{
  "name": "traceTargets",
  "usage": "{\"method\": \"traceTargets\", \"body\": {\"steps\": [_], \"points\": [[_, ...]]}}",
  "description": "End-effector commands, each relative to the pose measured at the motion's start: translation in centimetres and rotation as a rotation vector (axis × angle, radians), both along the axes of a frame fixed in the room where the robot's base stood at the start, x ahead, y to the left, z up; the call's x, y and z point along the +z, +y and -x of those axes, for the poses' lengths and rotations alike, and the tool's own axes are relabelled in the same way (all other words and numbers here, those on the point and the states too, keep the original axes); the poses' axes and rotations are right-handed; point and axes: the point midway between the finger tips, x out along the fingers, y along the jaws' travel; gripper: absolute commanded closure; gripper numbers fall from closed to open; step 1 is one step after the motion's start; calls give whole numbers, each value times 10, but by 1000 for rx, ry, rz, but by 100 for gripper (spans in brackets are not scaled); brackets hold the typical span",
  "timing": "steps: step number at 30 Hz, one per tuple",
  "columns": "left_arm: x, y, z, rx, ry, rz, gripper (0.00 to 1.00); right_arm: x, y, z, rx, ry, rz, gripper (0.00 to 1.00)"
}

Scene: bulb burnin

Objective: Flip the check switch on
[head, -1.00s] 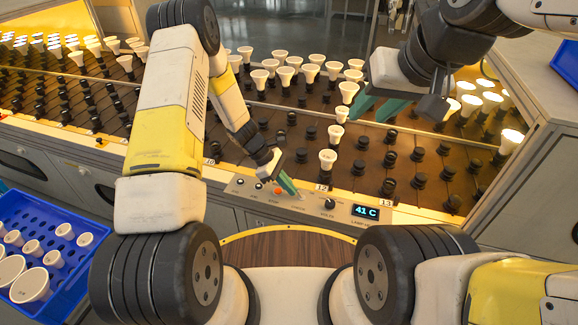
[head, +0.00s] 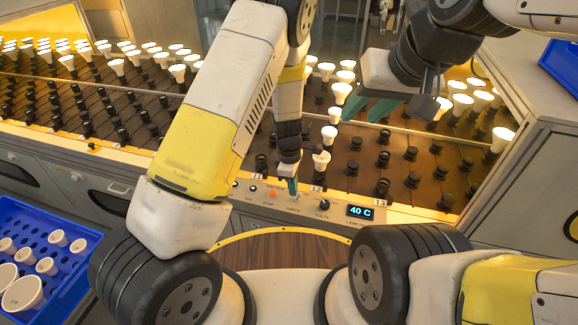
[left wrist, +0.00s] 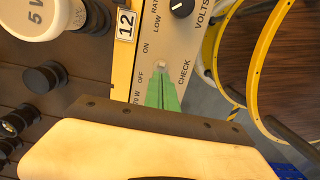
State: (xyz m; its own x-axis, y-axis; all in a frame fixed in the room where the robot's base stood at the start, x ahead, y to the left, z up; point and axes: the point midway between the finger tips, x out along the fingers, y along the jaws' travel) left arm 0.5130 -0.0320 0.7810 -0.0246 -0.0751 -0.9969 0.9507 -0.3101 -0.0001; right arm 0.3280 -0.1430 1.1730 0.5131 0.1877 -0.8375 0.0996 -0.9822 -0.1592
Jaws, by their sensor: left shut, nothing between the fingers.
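The check switch (left wrist: 161,66) is a small pale toggle on the grey control panel (left wrist: 183,45), between the ON and OFF marks and beside the word CHECK. Which way its lever leans is not clear. My left gripper (left wrist: 161,80) is shut and empty, its green fingertips right at the switch on the OFF side; I cannot tell if they touch. In the head view my left gripper (head: 294,190) points down at the panel and hides the switch. My right gripper (head: 370,109) is open and empty above the socket rack, its green fingers apart.
The panel also has an orange button (head: 272,193), a volts knob (head: 323,205) and a display (head: 360,211) reading 40 C. A cream bulb (head: 321,160) stands in the socket behind label 12. Lit bulbs fill other rack sockets. A blue crate (head: 75,217) of bulbs is at left.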

Motion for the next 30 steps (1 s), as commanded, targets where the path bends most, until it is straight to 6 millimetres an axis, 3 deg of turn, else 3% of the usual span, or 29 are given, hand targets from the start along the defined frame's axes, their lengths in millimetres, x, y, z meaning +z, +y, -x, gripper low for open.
{"method": "traceTargets", "body": {"steps": [30], "points": [[18, 2, -1, 1, 1, 3, 100, 0, 0, 0, 0, 0, 0, 64]]}}
